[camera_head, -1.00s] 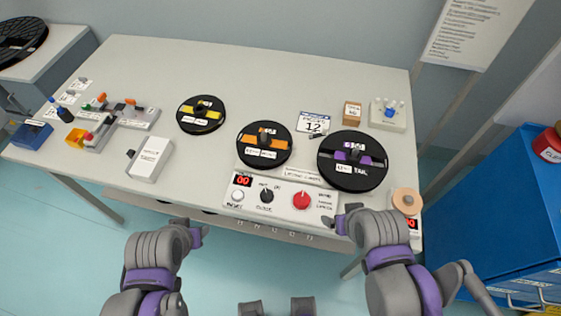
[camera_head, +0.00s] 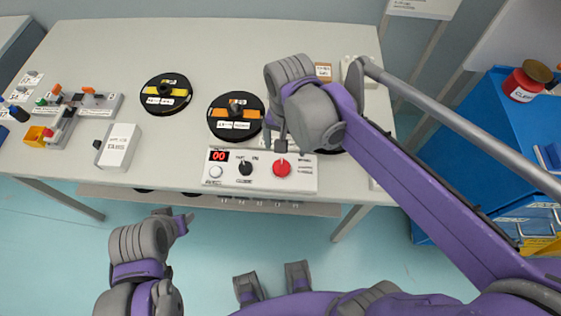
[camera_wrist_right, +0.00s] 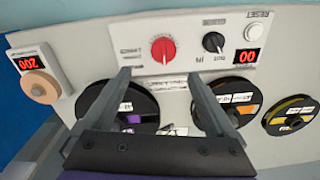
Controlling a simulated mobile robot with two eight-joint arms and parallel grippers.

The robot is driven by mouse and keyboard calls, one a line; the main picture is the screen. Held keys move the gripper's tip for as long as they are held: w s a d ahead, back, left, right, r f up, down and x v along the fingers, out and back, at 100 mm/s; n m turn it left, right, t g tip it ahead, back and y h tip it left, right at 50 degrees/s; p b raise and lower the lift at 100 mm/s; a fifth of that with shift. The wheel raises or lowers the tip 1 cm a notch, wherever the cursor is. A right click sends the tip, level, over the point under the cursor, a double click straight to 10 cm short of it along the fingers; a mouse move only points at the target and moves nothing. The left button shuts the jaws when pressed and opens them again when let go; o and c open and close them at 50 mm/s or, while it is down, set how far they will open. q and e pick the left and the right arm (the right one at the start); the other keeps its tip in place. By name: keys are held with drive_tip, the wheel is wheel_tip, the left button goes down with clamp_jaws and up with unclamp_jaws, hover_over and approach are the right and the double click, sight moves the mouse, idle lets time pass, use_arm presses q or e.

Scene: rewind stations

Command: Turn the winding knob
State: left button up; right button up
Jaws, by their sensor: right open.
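The control panel (camera_head: 263,181) at the table's front edge carries a red knob (camera_head: 282,168) and a black knob (camera_head: 245,167). Their small labels are unreadable, so I cannot tell which is the winding knob. In the right wrist view, the red knob (camera_wrist_right: 163,48) is just beyond and between the open fingertips, and the black knob (camera_wrist_right: 213,42) is off to the right. My right gripper (camera_head: 276,140) is empty, pointing down over the panel's back edge, apart from the red knob. My left gripper (camera_head: 183,222) hangs in front of the table; its jaw opening is unclear.
Reels with orange (camera_head: 237,117) and yellow (camera_head: 166,94) labels lie behind the panel. A purple-labelled reel (camera_wrist_right: 121,112) is mostly hidden by my right arm in the head view. A white box (camera_head: 120,147) stands left.

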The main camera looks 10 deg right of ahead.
sight(282, 164)
drive_tip(key=shift+m, duration=0.3)
drive_tip(key=f, duration=0.7)
drive_tip(key=f+b, duration=0.1)
drive_tip(key=f, duration=0.2)
drive_tip(key=shift+w+a+f, duration=0.35)
drive_tip(key=shift+f, duration=0.05)
drive_tip(key=c, duration=1.4)
